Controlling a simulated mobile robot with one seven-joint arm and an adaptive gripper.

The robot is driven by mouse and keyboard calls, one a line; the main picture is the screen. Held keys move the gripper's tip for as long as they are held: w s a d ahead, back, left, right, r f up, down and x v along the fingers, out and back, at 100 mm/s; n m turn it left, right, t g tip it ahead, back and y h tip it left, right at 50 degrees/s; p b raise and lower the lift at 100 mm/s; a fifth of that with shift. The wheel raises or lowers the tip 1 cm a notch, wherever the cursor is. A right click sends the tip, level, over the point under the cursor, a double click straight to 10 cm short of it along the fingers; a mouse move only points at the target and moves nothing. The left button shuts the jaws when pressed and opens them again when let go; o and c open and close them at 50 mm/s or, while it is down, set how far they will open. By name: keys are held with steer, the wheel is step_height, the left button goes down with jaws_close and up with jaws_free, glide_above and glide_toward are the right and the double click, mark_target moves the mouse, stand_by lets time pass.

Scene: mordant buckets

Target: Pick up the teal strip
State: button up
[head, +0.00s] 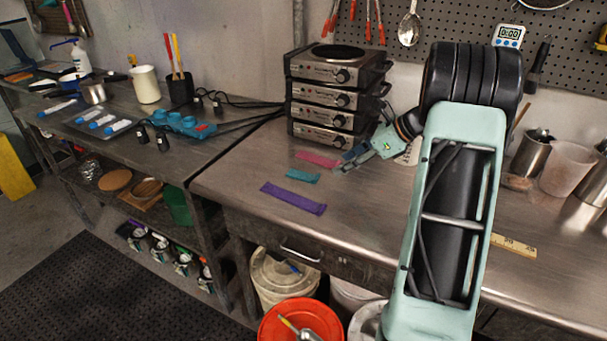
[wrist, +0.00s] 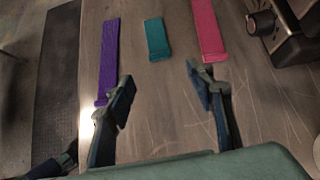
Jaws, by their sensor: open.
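The teal strip (head: 302,175) lies flat on the metal bench, between a pink strip (head: 317,159) behind it and a longer purple strip (head: 293,198) in front. In the wrist view the teal strip (wrist: 157,39) lies beyond the fingertips, with the purple strip (wrist: 109,58) to its left and the pink strip (wrist: 208,30) to its right. My gripper (wrist: 162,90) is open and empty, its two fingers spread wide. In the head view my gripper (head: 355,157) is to the right of the teal strip, apart from it. Nothing hides the teal strip.
A stack of hot plates (head: 335,95) stands behind the strips, close to my gripper; its corner (wrist: 290,30) shows in the wrist view. A blue power strip (head: 183,124) with cables lies left. A steel pot (head: 530,155) and a plastic beaker (head: 570,165) stand right. Buckets sit below the bench's front edge.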

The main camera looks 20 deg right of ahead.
mark_target(317, 177)
steer(key=x, duration=0.9)
steer(key=shift+w+a+f, duration=0.15)
steer(key=shift+w+a, duration=0.05)
steer(key=c, duration=0.9)
